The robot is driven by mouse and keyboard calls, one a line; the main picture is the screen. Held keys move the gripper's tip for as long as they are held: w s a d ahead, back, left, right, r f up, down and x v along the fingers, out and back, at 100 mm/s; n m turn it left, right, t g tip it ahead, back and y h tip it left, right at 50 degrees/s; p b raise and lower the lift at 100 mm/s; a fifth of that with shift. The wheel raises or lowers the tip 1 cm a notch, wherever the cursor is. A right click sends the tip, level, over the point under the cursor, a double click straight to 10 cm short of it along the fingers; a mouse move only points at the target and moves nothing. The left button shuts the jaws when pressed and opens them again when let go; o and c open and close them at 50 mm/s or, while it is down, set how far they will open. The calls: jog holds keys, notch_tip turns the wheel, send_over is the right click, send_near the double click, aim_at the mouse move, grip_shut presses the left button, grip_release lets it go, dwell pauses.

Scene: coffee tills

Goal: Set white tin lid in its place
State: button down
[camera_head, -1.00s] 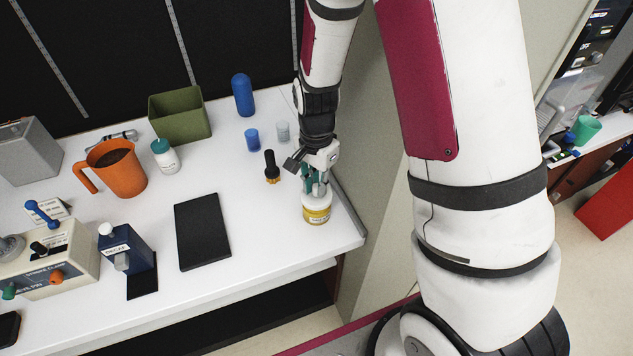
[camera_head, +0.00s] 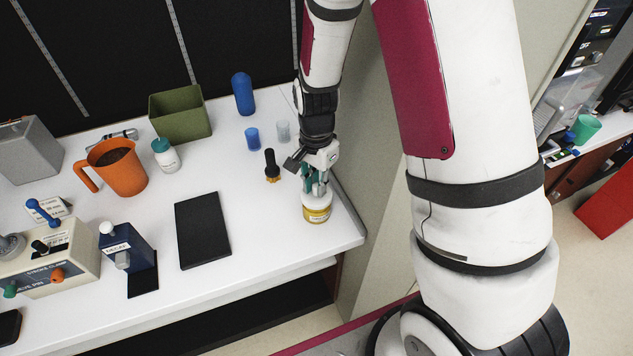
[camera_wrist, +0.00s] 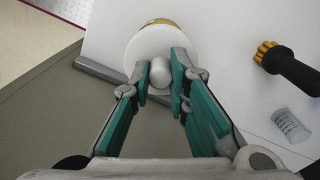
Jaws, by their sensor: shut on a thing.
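The white tin lid (camera_wrist: 150,43) is a round disc with a pale knob (camera_wrist: 160,72) at its middle. My gripper (camera_wrist: 160,75) is shut on the knob, with one teal-backed finger on each side. The lid also shows in the head view (camera_head: 316,201), at the top of a yellow tin (camera_head: 317,214) near the counter's right end. In the wrist view a strip of the tin (camera_wrist: 162,22) shows past the lid's far edge, so the lid looks slightly off centre. I cannot tell whether the lid is fully seated.
A black-handled brush (camera_head: 271,165) stands close left of my gripper. Blue (camera_head: 252,139) and clear (camera_head: 283,131) cups stand behind. A black mat (camera_head: 202,230) lies to the left. A raised grey edge strip (camera_head: 349,213) bounds the counter's right side.

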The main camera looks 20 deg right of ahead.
jog(key=shift+f+b, duration=0.35)
jog(key=shift+f, duration=0.6)
jog(key=c, duration=1.4)
grip_release()
jog(key=shift+c, duration=0.2)
notch_tip(320, 180, up, 12)
jog(key=s+r+n+t, duration=0.5)
jog(key=s+r+n, duration=0.7)
jog(key=s+r, duration=0.5)
jog(key=shift+s+d+r, duration=0.15)
jog(key=shift+s+r, duration=0.15)
jog(key=shift+s, duration=0.65)
